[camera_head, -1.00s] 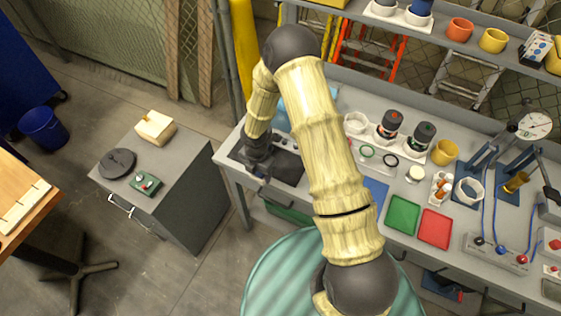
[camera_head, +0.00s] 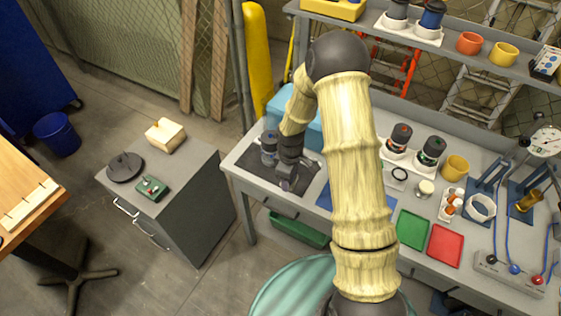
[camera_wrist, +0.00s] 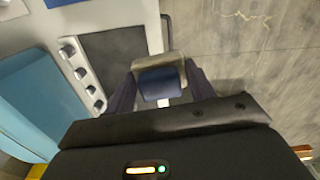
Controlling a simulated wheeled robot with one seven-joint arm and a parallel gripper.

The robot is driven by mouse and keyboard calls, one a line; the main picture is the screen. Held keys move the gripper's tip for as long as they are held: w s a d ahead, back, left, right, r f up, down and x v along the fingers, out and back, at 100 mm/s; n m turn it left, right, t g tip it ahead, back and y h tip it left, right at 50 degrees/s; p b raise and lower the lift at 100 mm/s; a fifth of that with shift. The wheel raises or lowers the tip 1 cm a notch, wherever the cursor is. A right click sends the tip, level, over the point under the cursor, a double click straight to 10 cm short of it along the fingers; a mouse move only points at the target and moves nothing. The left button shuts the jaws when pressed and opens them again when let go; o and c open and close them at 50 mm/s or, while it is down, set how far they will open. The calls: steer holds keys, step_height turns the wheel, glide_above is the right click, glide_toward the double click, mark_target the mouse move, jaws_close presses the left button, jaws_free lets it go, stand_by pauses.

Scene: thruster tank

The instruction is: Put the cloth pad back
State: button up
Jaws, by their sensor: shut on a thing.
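My gripper (camera_wrist: 160,88) is shut on a small block-like pad (camera_wrist: 160,83), blue on one face and grey-beige on another, seen between the fingers in the wrist view. I take this to be the cloth pad. In the head view my gripper (camera_head: 288,184) is low over the left end of the workbench, by the front part of a dark grey mat (camera_head: 258,168). The pad is mostly hidden there. In the wrist view the dark mat (camera_wrist: 115,58) lies just left of the pad. I cannot tell whether the pad touches the bench.
A blue mat (camera_head: 372,205), green tray (camera_head: 412,229) and red tray (camera_head: 445,246) lie to the right. A grey cabinet (camera_head: 190,210) stands left, across a floor gap.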

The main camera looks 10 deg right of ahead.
steer(key=d+m, duration=0.1)
steer(key=m, duration=0.3)
steer(key=d+r+m+b, duration=0.1)
steer(key=d+m, duration=0.1)
steer(key=m, duration=0.1)
steer(key=d+r+m+b, duration=0.1)
steer(key=m, duration=0.3)
steer(key=shift+w+d+r+m, duration=0.15)
steer(key=shift+w+r+m, duration=0.05)
steer(key=shift+w+m, duration=0.1)
